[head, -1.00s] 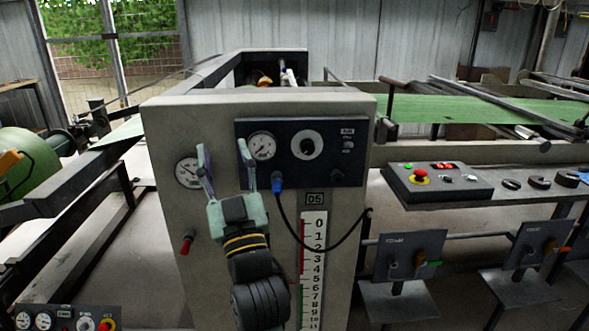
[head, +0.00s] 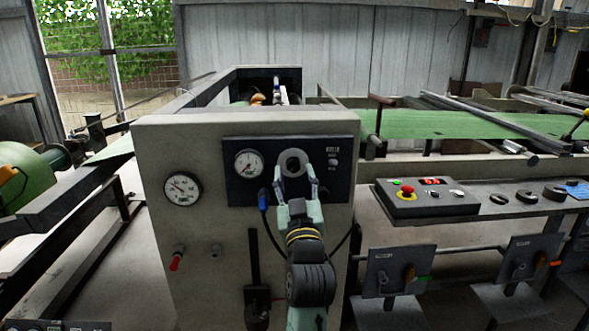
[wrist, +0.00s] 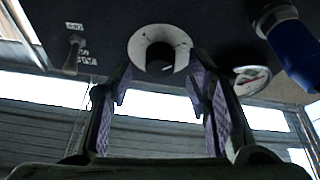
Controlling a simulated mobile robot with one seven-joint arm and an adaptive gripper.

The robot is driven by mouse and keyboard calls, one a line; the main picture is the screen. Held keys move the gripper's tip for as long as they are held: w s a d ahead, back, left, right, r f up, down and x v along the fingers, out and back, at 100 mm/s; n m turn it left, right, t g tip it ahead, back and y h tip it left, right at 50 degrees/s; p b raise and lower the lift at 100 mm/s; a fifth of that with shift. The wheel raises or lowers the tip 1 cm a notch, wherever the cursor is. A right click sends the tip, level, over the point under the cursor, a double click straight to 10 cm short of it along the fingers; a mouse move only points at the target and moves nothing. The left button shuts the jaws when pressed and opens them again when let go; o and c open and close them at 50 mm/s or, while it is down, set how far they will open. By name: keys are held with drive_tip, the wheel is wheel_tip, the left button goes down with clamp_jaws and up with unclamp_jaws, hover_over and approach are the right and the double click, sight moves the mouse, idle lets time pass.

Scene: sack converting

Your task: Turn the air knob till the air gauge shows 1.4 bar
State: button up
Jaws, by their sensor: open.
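The round knob (head: 293,159) sits on the dark panel of the beige cabinet, with a pale ring around its dark centre. It also shows in the wrist view (wrist: 160,54). My gripper (head: 295,175) is open at the knob, with one finger towards each side of its lower part. In the wrist view my fingers (wrist: 162,88) are apart with nothing between them; contact with the knob cannot be told. A white gauge (head: 248,164) is left of the knob on the panel, and it shows small and slanted in the wrist view (wrist: 251,79). Its reading is too small to tell.
A second gauge (head: 182,189) is on the cabinet (head: 200,135), further left. A blue plug (head: 263,200) with a dark cable hangs below the panel gauge. A toggle switch (wrist: 73,54) is near the knob. A red-tipped lever (head: 176,261) sticks out lower left. A control box (head: 425,198) stands right.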

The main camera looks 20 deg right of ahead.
drive_tip(key=shift+w+d+r, duration=0.1)
drive_tip(key=shift+w+r, duration=0.15)
drive_tip(key=shift+w, duration=0.4)
drive_tip(key=shift+c, duration=0.5)
clamp_jaws()
